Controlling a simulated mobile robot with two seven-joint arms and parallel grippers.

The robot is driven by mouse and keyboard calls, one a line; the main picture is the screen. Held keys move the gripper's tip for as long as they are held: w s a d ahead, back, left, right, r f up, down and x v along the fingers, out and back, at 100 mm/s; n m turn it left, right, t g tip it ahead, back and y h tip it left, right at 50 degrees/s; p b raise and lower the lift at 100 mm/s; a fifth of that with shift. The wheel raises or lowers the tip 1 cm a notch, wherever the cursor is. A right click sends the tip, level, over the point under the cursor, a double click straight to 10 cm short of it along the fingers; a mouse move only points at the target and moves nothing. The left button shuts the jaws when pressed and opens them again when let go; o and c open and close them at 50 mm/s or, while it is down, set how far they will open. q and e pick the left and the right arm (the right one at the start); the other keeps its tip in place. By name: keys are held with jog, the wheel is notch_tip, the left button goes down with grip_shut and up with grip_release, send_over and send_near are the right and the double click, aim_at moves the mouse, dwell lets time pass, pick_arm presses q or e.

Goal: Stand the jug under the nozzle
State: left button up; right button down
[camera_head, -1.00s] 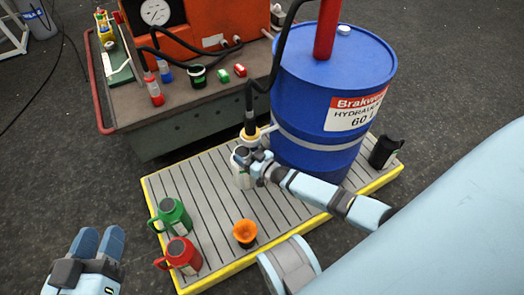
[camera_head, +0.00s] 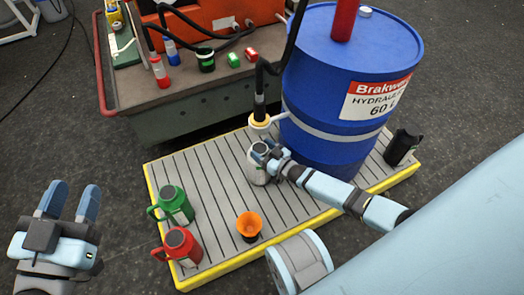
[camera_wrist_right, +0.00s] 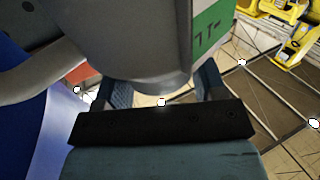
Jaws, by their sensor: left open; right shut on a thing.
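A white-grey jug (camera_head: 257,167) is on or just above the slatted pallet, below the nozzle (camera_head: 260,120) with its yellow collar. My right gripper (camera_head: 266,157) is shut on this jug; in the right wrist view the grey jug (camera_wrist_right: 140,50) fills the space between the fingers, with a green label on its side. Whether its base touches the slats I cannot tell. The nozzle hangs from a black hose beside the blue drum (camera_head: 345,90). My left gripper (camera_head: 67,205) is open and empty, over the floor left of the pallet.
The yellow-edged pallet (camera_head: 215,165) also bears a green jug (camera_head: 174,205), a red jug (camera_head: 182,246), an orange funnel (camera_head: 249,225) and a black jug (camera_head: 402,147). A workbench (camera_head: 190,105) with small bottles stands behind. Bare slats lie between the coloured jugs and the white-grey jug.

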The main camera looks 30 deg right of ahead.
jog(key=shift+f, duration=0.1)
jog(key=shift+c, duration=0.9)
grip_release()
jog(key=shift+s+r, duration=0.2)
pick_arm(q)
jog(key=s+n+p, duration=0.1)
jog(key=p, duration=0.1)
jog(key=s+d+f+n+g+y+p, duration=0.1)
jog(key=n+p, duration=0.1)
jog(key=shift+d, duration=0.15)
pick_arm(e)
jog(key=v, duration=1.1)
jog(key=shift+s+d, duration=0.15)
jog(key=shift+s, duration=0.15)
pick_arm(q)
jog(key=shift+r, duration=0.15)
pick_arm(e)
jog(key=shift+f, duration=0.1)
